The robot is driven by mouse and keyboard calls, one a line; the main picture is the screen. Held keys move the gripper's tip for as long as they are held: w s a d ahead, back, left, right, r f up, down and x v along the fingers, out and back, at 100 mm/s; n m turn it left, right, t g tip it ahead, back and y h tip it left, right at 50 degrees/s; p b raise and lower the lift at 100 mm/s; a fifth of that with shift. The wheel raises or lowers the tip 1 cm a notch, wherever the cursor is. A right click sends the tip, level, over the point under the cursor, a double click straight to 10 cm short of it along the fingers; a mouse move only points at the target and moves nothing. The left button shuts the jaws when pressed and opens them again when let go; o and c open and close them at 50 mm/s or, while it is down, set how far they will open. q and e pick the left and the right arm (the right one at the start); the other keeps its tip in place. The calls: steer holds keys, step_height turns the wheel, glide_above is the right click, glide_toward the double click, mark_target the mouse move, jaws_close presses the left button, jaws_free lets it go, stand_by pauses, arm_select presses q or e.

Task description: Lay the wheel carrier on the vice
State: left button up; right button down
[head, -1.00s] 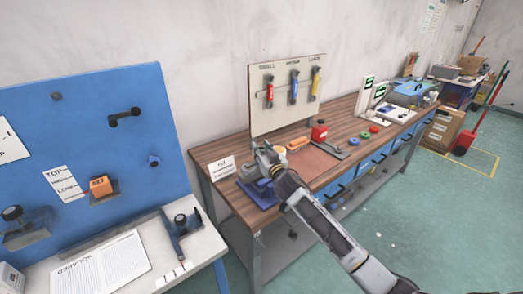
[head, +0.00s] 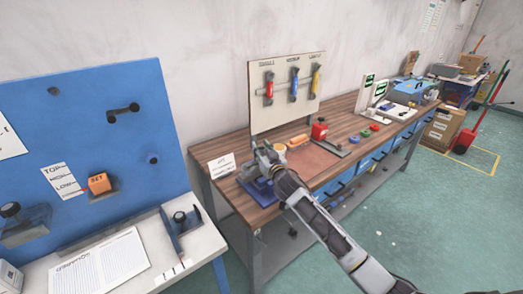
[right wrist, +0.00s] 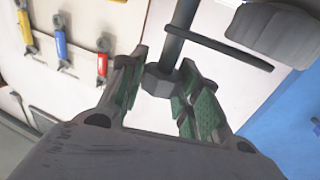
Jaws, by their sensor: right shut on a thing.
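The blue vice (head: 258,190) sits on the near left end of the wooden bench. My right gripper (head: 268,162) is over it in the head view and hides part of it. In the right wrist view my right gripper (right wrist: 163,88) has its green-padded fingers around a dark grey metal part, which I take to be the wheel carrier (right wrist: 178,45). It shows a rod with a hexagonal end, a thin cross bar and a thick dark body. Whether it touches the vice is hidden. My left gripper is not in view.
A tool board (head: 288,95) with red, blue and yellow tools stands behind the vice. A label card (head: 222,166), an orange block (head: 298,141) and a red item (head: 319,130) are near it. A white table with a blue panel (head: 100,130) is at left.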

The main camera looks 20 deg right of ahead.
steer(key=shift+f, duration=0.1)
steer(key=c, duration=0.9)
jaws_free()
steer(key=shift+c, duration=0.2)
steer(key=shift+f, duration=0.2)
steer(key=s+d, duration=0.1)
steer(key=s, duration=1.1)
steer(key=shift+r, duration=0.15)
stand_by(0.6)
